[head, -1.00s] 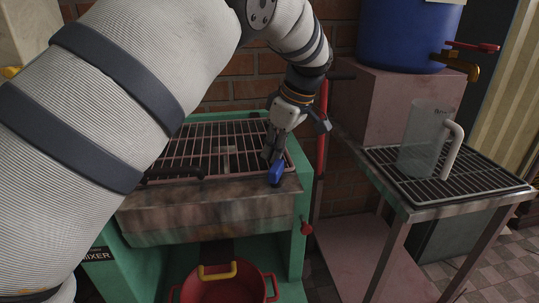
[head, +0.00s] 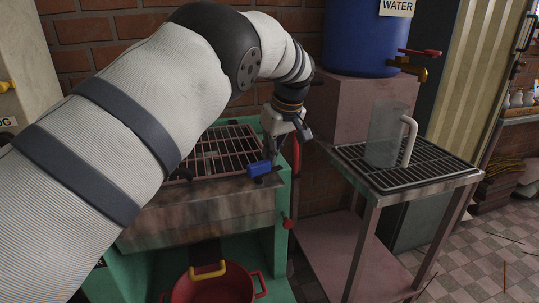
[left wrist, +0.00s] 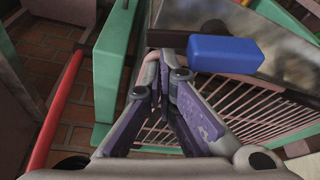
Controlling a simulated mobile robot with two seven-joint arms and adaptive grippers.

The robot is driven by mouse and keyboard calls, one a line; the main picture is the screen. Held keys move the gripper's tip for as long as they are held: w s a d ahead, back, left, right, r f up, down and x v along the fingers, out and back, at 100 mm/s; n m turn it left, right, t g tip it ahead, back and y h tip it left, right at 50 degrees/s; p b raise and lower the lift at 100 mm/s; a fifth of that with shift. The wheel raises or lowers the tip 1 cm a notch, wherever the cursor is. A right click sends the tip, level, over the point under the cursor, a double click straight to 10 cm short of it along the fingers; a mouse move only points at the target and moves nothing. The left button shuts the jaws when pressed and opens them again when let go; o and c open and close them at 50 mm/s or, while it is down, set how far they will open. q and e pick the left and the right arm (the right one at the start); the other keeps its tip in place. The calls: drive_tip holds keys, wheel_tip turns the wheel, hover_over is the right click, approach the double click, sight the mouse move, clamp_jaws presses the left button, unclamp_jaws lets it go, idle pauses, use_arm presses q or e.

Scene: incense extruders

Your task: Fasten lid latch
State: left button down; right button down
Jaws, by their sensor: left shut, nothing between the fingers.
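The mixer's lid is a barred metal grille (head: 225,146) lying flat over the tub, with its bars also in the left wrist view (left wrist: 245,115). The blue latch handle (head: 260,168) sits at the lid's front right corner and lies roughly sideways. In the left wrist view the blue latch (left wrist: 225,53) is just right of and beyond the fingertips. My left gripper (head: 274,150) is shut and empty, just above and beside the latch. In the left wrist view its fingertips (left wrist: 164,68) are together, apart from the latch. My right gripper is not in view.
The green mixer frame (head: 281,200) holds the tub (head: 200,217). A red lever (head: 296,160) rises at its right side. A red pot (head: 215,287) stands below. To the right are a rack table (head: 455,172) with a clear jug (head: 385,135) and a blue water barrel (head: 365,40).

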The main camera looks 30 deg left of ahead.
use_arm(q)
drive_tip(key=shift+d, duration=0.6)
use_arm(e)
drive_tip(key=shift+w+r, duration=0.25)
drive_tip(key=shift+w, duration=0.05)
